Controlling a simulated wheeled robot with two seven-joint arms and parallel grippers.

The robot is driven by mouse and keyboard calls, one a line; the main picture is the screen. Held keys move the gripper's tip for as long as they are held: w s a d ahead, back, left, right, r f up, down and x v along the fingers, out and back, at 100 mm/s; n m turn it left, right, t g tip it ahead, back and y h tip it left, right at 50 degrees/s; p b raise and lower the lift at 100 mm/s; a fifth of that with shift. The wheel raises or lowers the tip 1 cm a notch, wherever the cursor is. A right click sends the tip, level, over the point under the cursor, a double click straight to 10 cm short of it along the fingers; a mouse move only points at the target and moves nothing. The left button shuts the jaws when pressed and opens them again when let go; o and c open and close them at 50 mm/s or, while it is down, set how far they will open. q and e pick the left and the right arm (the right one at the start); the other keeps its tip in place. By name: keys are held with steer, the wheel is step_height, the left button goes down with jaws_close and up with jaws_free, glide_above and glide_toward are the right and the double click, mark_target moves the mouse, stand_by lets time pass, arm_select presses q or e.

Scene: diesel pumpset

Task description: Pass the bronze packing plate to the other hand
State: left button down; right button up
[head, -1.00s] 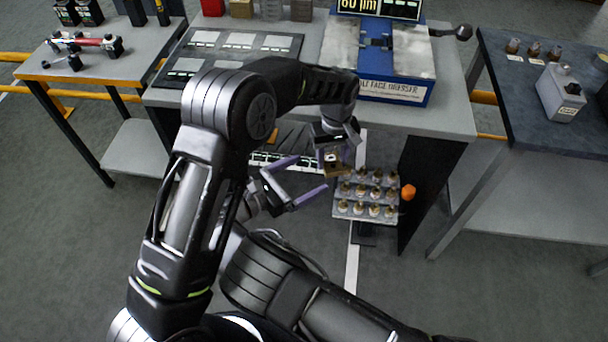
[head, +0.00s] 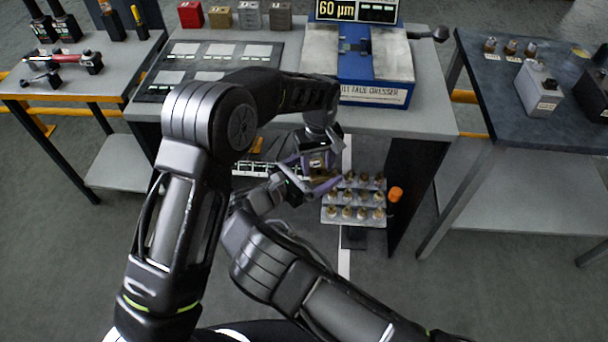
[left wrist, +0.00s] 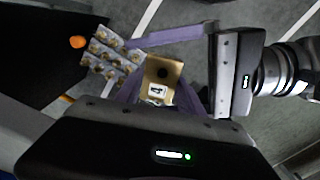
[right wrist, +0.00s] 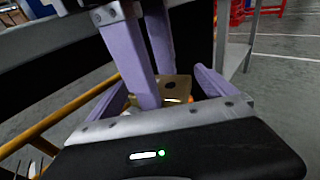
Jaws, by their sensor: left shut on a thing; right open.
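The bronze packing plate (left wrist: 162,72) is a small brassy block with a dark hole and a white label reading 4. In the left wrist view it sits between the purple fingers of my left gripper (left wrist: 158,92), shut on it. In the head view the plate (head: 318,161) is small and partly covered by fingers. My right gripper (head: 312,176) is open, its fingers on either side of the plate. In the right wrist view the plate (right wrist: 176,88) lies between my right gripper's spread fingers (right wrist: 165,92), held from above by the left fingers. Contact with the right fingers cannot be told.
A stepped rack (head: 353,212) of several brass-topped pieces stands just right of the grippers, with an orange knob (head: 396,194) beside it. The grey bench (head: 425,118) with the blue face dresser (head: 375,95) is behind. A dark table (head: 540,130) stands right.

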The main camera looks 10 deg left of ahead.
arm_select(q)
steer(key=shift+r, duration=0.1)
arm_select(e)
steer(key=shift+x, duration=1.2)
steer(key=shift+c, duration=0.4)
steer(key=c, duration=1.9)
arm_select(q)
steer(key=c, duration=0.7)
jaws_free()
steer(key=shift+c, duration=0.2)
arm_select(e)
steer(key=shift+r, duration=0.15)
steer(key=shift+c, duration=0.2)
arm_select(q)
steer(key=shift+o, duration=0.5)
steer(key=shift+a, duration=0.1)
arm_select(e)
steer(key=shift+d, duration=0.1)
arm_select(q)
steer(key=shift+a, duration=0.2)
arm_select(e)
steer(key=shift+d, duration=0.1)
